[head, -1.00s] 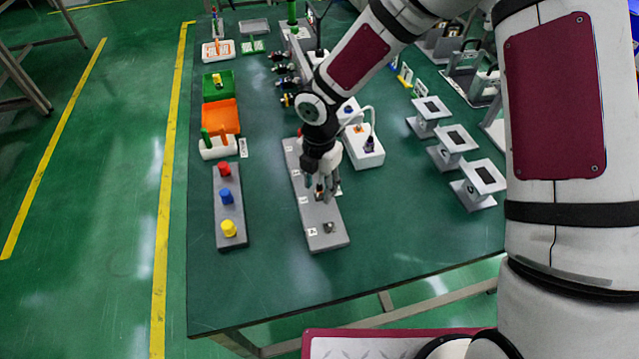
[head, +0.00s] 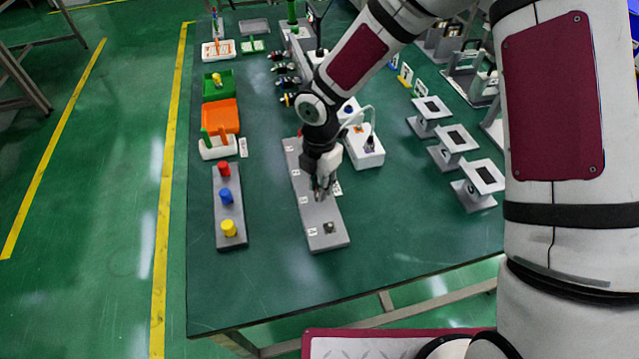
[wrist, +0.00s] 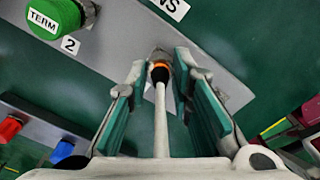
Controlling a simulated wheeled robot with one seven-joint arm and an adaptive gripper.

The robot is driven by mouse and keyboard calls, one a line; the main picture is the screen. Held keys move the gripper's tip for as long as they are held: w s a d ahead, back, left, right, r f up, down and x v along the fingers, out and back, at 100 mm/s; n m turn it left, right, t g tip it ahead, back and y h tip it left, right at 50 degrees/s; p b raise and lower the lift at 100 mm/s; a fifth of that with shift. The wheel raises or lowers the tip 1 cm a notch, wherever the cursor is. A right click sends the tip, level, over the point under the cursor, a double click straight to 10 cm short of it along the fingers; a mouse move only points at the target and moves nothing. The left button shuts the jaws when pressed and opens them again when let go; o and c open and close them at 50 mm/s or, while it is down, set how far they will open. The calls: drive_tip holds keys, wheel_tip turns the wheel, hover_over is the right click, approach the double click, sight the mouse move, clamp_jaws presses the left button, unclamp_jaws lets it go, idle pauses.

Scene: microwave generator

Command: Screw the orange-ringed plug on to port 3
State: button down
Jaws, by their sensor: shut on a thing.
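The orange-ringed plug (wrist: 160,72) is between the fingers of my gripper (wrist: 162,85) in the wrist view, with its metal front end pointing at the grey port strip (wrist: 120,38). A white cable runs back from it towards the camera. My gripper (head: 321,193) is shut on the plug, over the lower middle of the grey strip (head: 304,187) in the head view. Port 3 is not clearly visible; the plug and fingers cover that area, and I cannot tell whether plug and port touch. A green TERM cap (wrist: 52,18) sits beside the 2 label (wrist: 70,44).
A bare metal port (head: 329,228) stands at the strip's near end. A grey board with red, blue and yellow knobs (head: 228,228) lies to the left. A white box (head: 366,158) and grey stands (head: 481,180) are to the right. The table's front is clear.

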drive_tip(key=m, duration=0.4)
drive_tip(key=shift+b, duration=0.3)
drive_tip(key=m, duration=0.3)
drive_tip(key=shift+m, duration=0.4)
drive_tip(key=m+b, duration=0.1)
drive_tip(key=m, duration=1.3)
drive_tip(key=m+p, duration=0.1)
drive_tip(key=m, duration=0.5)
drive_tip(key=shift+m, duration=0.4)
